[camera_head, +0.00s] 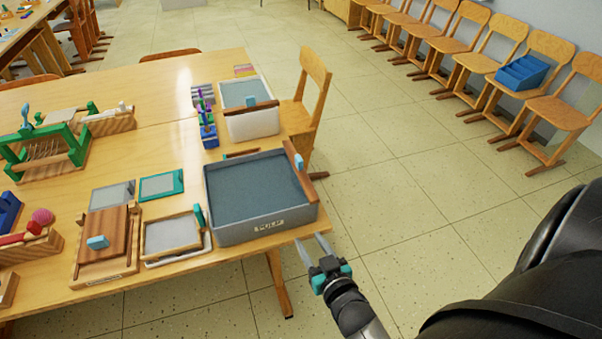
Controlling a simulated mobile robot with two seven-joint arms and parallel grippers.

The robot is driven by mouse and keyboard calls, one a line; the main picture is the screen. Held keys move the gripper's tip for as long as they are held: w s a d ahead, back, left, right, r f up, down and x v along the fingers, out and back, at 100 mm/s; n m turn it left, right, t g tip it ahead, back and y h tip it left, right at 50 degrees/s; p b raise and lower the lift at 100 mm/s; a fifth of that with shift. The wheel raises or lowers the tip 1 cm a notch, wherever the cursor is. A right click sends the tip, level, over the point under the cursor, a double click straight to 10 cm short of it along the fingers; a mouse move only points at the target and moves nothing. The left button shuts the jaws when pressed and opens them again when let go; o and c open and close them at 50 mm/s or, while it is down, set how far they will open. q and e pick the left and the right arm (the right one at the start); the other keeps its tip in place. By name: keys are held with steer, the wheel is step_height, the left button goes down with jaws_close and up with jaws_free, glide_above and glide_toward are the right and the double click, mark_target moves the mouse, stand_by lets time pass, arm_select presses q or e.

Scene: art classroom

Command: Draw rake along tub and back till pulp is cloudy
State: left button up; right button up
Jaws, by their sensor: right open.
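The grey tub (262,230) stands on the table near its front right corner and holds a flat blue-grey surface of pulp (255,187). A wooden bar with a pale blue grip (300,162) lies across the tub's right rim; it looks like the rake, but its lower part is hidden. My right gripper (315,250) is open and empty, just off the table's front right corner. It is to the lower right of the tub and apart from it. My left gripper is not in view.
A smaller white tub (252,122) stands behind the grey one. Framed screens (172,235) and a wooden press board (105,240) lie to the left. A wooden chair (312,95) stands close to the table's right edge. The floor (430,190) on the right is clear.

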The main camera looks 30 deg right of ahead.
mark_target(301, 164)
steer(key=w+d+r+t+h+b, duration=0.1)
steer(key=d+r+t+h, duration=0.2)
steer(key=r, duration=0.6)
steer(key=shift+y, duration=0.8)
steer(key=b+x, duration=0.1)
steer(key=x, duration=0.8)
steer(key=d+b+x, duration=0.1)
steer(key=x, duration=0.3)
steer(key=shift+w+f+b, duration=0.15)
steer(key=shift+f+b, duration=0.1)
steer(key=shift+b, duration=0.05)
steer(key=shift+w+d, duration=0.2)
steer(key=shift+w, duration=0.4)
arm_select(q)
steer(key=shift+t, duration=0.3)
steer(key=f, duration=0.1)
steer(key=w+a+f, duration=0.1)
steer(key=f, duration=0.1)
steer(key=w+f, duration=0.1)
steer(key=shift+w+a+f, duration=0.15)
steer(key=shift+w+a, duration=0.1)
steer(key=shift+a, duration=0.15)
arm_select(e)
steer(key=shift+w, duration=0.25)
steer(key=shift+c, duration=0.3)
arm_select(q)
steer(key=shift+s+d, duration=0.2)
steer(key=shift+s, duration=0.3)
arm_select(e)
jaws_close()
